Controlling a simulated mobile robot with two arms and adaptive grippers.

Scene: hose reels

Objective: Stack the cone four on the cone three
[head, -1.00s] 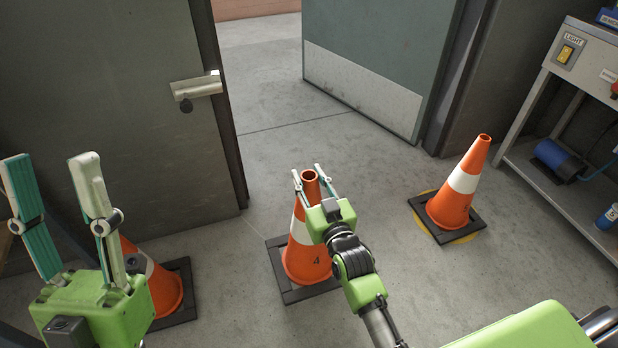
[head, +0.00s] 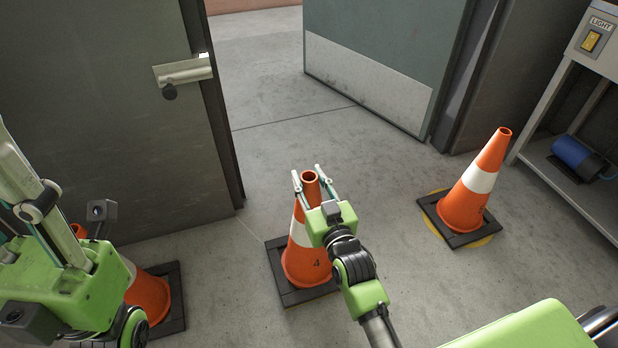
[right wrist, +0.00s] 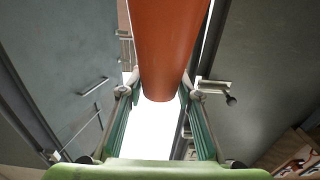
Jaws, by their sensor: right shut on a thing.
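Another cone (head: 477,190) stands at the right, and a third (head: 150,293) is at the left, partly behind my left gripper (head: 22,180). I cannot read which is cone three. The left fingers are partly out of frame.
A yellow disc (head: 484,242) lies under the right cone's base. A metal shelf unit (head: 570,187) is at the right. Floor between the cones is clear.

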